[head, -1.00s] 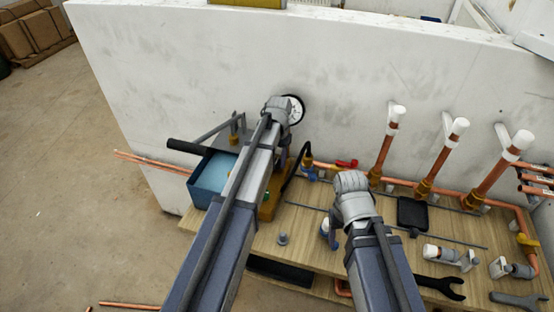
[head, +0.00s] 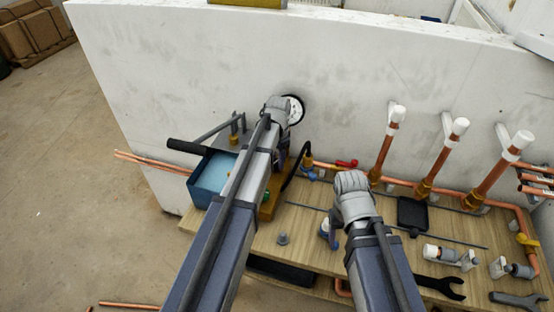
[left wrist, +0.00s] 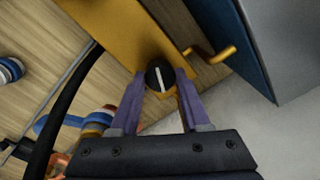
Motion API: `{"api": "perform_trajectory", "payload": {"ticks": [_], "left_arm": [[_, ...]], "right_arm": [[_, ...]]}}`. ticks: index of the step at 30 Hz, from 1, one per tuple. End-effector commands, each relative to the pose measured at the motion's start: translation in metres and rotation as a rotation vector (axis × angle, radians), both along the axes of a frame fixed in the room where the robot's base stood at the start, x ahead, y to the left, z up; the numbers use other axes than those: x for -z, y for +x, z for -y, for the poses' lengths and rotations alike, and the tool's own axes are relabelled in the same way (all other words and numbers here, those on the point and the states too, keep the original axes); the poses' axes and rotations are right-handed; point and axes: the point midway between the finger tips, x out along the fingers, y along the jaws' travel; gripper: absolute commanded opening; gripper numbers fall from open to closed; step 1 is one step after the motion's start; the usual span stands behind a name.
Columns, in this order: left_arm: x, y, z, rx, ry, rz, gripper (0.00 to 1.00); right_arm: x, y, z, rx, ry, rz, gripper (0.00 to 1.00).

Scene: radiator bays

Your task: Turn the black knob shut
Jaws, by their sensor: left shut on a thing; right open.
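The black knob (left wrist: 160,77) is round with a white line across its face. It sits by the edge of a yellow-orange block (left wrist: 125,32), which also shows in the head view (head: 268,207). My left gripper (left wrist: 161,78) is shut on the knob, one purple finger on each side. In the left wrist view the white line runs nearly along the fingers, slightly tilted. In the head view my left arm and gripper (head: 283,150) hide the knob. My right gripper (head: 332,238) is open over the bench, near a small blue-and-white part.
A blue tank (head: 207,184) with a black-handled lever stands left of the block. A black hose (left wrist: 80,90) and a blue-handled valve (left wrist: 60,122) are close to my left gripper. A round gauge (head: 296,108) is behind it. Upright copper pipes (head: 386,150) stand at right.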

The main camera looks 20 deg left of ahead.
Motion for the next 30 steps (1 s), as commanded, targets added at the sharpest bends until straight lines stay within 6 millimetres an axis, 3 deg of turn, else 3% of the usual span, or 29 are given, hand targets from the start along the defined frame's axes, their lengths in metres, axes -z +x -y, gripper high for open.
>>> {"api": "perform_trajectory", "payload": {"ticks": [30], "left_arm": [[0.0001,-0.0002,-0.0013,0.918,0.000,0.000,0.00]], "right_arm": [[0.0000,0.0000,0.0000,0.000,0.000,0.000,0.61]]}}
